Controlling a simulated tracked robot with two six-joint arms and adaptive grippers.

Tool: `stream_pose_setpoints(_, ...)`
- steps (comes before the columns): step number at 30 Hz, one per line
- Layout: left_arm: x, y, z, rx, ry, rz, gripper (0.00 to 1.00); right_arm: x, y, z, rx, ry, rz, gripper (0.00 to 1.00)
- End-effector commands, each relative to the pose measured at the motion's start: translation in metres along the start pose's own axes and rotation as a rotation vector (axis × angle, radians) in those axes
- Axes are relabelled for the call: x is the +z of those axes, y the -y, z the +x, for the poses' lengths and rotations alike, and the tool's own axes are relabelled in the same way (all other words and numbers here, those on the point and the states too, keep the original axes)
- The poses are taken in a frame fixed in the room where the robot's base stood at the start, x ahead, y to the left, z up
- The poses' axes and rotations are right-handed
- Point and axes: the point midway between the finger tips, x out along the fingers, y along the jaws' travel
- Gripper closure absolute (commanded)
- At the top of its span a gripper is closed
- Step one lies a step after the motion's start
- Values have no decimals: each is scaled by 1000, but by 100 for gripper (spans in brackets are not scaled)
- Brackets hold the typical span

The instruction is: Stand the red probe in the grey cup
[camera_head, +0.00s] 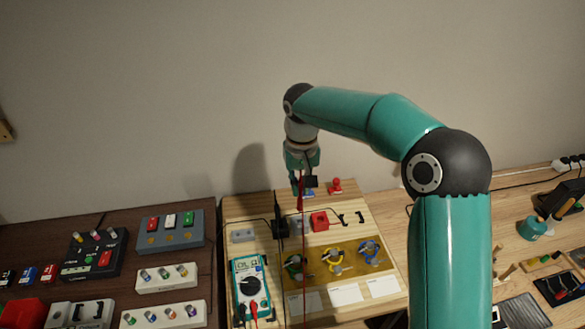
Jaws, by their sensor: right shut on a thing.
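My right gripper (299,188) hangs above the back part of the light wooden board, pointing down. It is shut on the red probe (300,200), a thin red shape that stands upright below the fingers. A thin dark red lead runs down the picture from it. The gripper and probe are in front of the wall and the board's back edge. A small grey holder (243,236) sits at the left of the board; I cannot tell for sure whether it is the grey cup. My left gripper is not in view.
A teal multimeter (251,290) lies at the board's front left. A black holder (280,228), a red block (319,221) and a small red item (335,186) are close to the gripper. Coiled yellow, blue and green cables (335,261) lie in front.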

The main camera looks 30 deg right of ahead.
Motion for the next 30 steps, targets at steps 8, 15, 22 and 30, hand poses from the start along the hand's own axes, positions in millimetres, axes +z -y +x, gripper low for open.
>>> stream_pose_setpoints(8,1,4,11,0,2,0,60,2,-6,13,-2,-2,11,100)
stream_pose_setpoints(15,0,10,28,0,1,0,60,2,-6,33,-2,-1,12,100)
stream_pose_setpoints(22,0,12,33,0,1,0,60,3,-6,40,-2,-1,12,100)
stream_pose_setpoints(30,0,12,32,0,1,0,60,2,-6,39,-2,-2,12,100)
